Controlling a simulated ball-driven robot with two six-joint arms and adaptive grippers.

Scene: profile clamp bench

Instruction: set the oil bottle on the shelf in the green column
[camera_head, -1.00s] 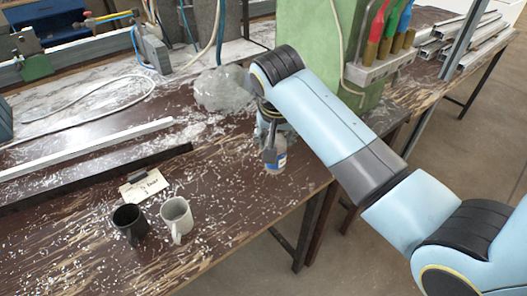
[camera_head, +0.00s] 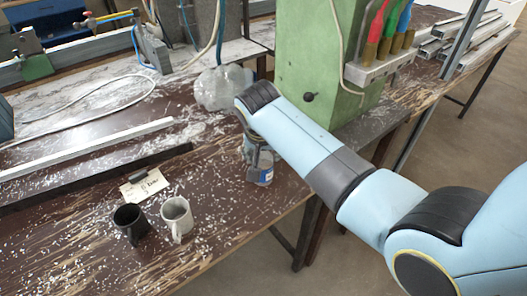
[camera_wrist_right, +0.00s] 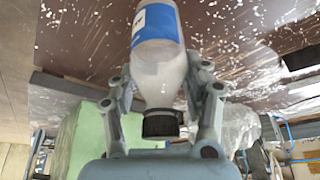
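The oil bottle (camera_head: 265,176) has a clear body and a blue-and-white label. In the head view it is at the table's front right edge, partly hidden by my right gripper (camera_head: 256,158). The right wrist view shows the bottle (camera_wrist_right: 160,50) between the two fingers of the right gripper (camera_wrist_right: 160,80), its dark cap towards the palm. The fingers are closed against its sides. I cannot tell whether its base touches the table. The green column (camera_head: 300,60) stands behind my right arm, with a black knob on its face. No shelf opening shows in it. My left gripper is not in view.
A black mug (camera_head: 131,224) and a pale mug (camera_head: 176,218) stand left of the bottle, near a card (camera_head: 144,185). A clear plastic bag (camera_head: 222,88) lies left of the column. A grey rack (camera_head: 382,68) with coloured-handled brushes is on the column. Shavings cover the table.

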